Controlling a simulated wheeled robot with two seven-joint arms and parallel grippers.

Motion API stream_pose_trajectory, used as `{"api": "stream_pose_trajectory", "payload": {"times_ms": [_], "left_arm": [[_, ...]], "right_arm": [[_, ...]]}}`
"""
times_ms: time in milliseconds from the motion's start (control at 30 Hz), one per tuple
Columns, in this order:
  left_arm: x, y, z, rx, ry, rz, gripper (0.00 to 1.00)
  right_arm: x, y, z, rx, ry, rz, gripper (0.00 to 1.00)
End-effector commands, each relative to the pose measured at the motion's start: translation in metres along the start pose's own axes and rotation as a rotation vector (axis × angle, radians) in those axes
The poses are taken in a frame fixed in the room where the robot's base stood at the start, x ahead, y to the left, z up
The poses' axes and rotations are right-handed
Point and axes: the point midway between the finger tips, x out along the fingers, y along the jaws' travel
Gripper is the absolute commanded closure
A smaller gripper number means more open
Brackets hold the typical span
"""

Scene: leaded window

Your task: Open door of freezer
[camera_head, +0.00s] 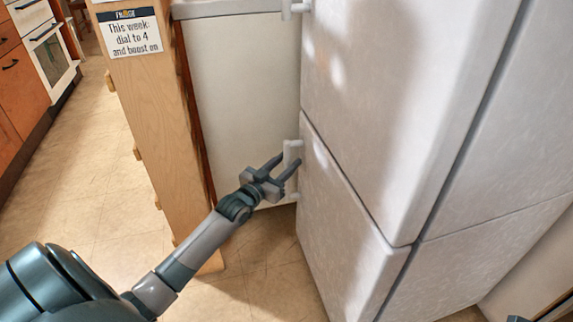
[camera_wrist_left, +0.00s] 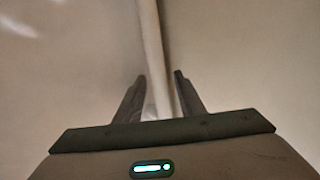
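The white fridge-freezer has an upper door (camera_head: 395,95) and a lower door (camera_head: 340,235), split by a slanting seam. Both doors look shut. I cannot tell from a label which is the freezer. A white upright handle (camera_head: 291,152) stands at the lower door's left edge. My left gripper (camera_head: 287,163) is at this handle, its fingers apart. In the left wrist view, the pale handle bar (camera_wrist_left: 153,60) runs between the two open fingers of the left gripper (camera_wrist_left: 162,78), with a gap visible on the right side.
A wooden cabinet side (camera_head: 150,120) with a paper note (camera_head: 131,35) stands left of the fridge, with a pale panel (camera_head: 245,90) between. The upper door's handle (camera_head: 296,7) is at the top. Tiled floor (camera_head: 75,190) is clear at left. An oven (camera_head: 45,45) stands far left.

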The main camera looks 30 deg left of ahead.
Motion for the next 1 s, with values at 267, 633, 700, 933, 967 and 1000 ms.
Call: {"api": "stream_pose_trajectory", "payload": {"times_ms": [267,633,700,933,967,1000], "left_arm": [[0.001,0.000,0.000,0.000,0.000,0.000,0.64],[0.000,0.000,0.000,-0.001,0.000,-0.001,1.00],[-0.001,-0.001,-0.001,-0.001,0.000,-0.003,1.00],[-0.012,-0.009,-0.002,-0.002,-0.002,-0.030,1.00],[-0.014,-0.010,-0.002,-0.002,-0.002,-0.035,1.00],[-0.018,-0.013,-0.003,-0.002,-0.002,-0.044,1.00]], "right_arm": [[0.000,0.001,0.000,-0.002,0.003,0.002,0.69],[-0.001,0.001,0.000,-0.005,-0.004,-0.009,0.69],[-0.001,0.001,0.000,-0.005,-0.005,-0.010,0.69],[0.004,0.003,-0.003,-0.016,-0.004,-0.011,0.69],[0.005,0.004,-0.003,-0.019,-0.007,-0.011,0.69],[0.005,0.004,-0.003,-0.024,-0.014,-0.010,0.69]]}}
